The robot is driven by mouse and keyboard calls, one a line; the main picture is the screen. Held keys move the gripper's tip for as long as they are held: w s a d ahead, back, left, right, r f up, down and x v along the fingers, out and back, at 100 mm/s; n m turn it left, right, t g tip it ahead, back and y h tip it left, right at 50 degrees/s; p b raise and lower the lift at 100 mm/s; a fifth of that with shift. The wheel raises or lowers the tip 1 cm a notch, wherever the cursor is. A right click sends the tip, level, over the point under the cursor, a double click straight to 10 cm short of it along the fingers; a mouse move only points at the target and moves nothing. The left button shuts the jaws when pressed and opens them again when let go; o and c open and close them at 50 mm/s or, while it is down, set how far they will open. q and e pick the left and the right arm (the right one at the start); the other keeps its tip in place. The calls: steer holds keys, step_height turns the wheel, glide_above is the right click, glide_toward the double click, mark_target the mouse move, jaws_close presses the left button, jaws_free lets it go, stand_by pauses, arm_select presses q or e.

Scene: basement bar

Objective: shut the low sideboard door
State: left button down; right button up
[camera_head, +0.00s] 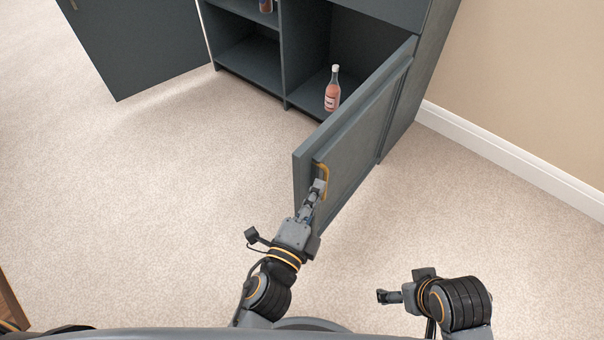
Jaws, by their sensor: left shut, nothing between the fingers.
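The dark blue-grey sideboard (288,50) stands at the top with its right door (352,140) swung wide open toward me, hinged on the right side. A brass-coloured handle (325,170) sits near the door's free edge, on the face turned to the right. My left gripper (319,186) is shut at the handle, with its fingertips over or against the lower part of it; I cannot tell if they touch. My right gripper (384,296) is low on the right, over the carpet and away from the door; its fingers are too small to read.
A second sideboard door (138,42) stands open at the upper left. A pinkish bottle (332,90) stands inside the right compartment, and another bottle (266,5) is partly seen above. A wall with white skirting (510,160) runs along the right. The carpet (150,210) is clear.

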mark_target(301, 178)
arm_select(q)
steer(key=shift+w+a+p, duration=0.3)
steer(key=shift+w+a, duration=1.15)
steer(key=shift+w, duration=0.2)
arm_select(e)
steer(key=shift+x, duration=1.45)
arm_select(q)
steer(key=shift+a, duration=0.1)
